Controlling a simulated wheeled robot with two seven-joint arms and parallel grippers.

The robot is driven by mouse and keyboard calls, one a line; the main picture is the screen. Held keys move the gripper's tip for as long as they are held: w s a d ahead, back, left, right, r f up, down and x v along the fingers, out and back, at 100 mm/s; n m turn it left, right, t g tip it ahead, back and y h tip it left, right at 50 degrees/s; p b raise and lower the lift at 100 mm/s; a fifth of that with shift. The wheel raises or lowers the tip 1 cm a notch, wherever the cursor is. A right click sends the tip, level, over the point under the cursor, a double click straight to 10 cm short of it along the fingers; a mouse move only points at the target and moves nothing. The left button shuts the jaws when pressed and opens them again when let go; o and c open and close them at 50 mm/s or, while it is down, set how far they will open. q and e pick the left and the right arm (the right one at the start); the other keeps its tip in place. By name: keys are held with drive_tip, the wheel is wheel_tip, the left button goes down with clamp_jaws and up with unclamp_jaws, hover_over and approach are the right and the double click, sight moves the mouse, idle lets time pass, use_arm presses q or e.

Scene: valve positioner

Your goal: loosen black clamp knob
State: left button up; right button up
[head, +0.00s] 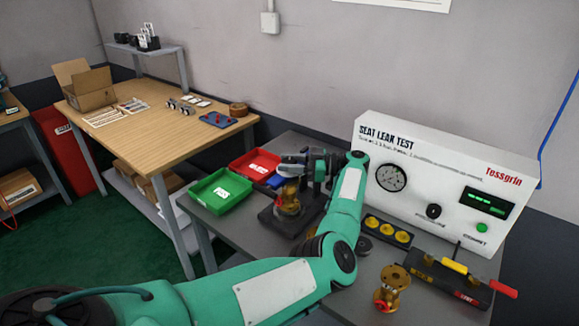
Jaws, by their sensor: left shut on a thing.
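My left gripper (305,166) reaches over the dark clamp fixture (272,220) on the grey bench. Its jaws are shut at the top of the fixture, above a brass valve body (287,203) that stands upright in it. The black clamp knob is not clearly seen; the jaws and wrist cover that spot, and the thing between the fingers is too small to make out. My right gripper is not in view.
A green tray (218,206) and a red tray (240,172) lie left of the fixture. The white seat leak test box (420,170) stands behind. Yellow caps (385,231), another brass valve (392,285) and a black block with red and yellow handles (450,278) lie at right.

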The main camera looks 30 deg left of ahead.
sight(289, 160)
use_arm(q)
drive_tip(key=o, duration=1)
drive_tip(key=shift+c, duration=0.2)
drive_tip(key=shift+r, duration=0.1)
wheel_tip(289, 160, up, 20)
drive_tip(key=b, duration=0.2)
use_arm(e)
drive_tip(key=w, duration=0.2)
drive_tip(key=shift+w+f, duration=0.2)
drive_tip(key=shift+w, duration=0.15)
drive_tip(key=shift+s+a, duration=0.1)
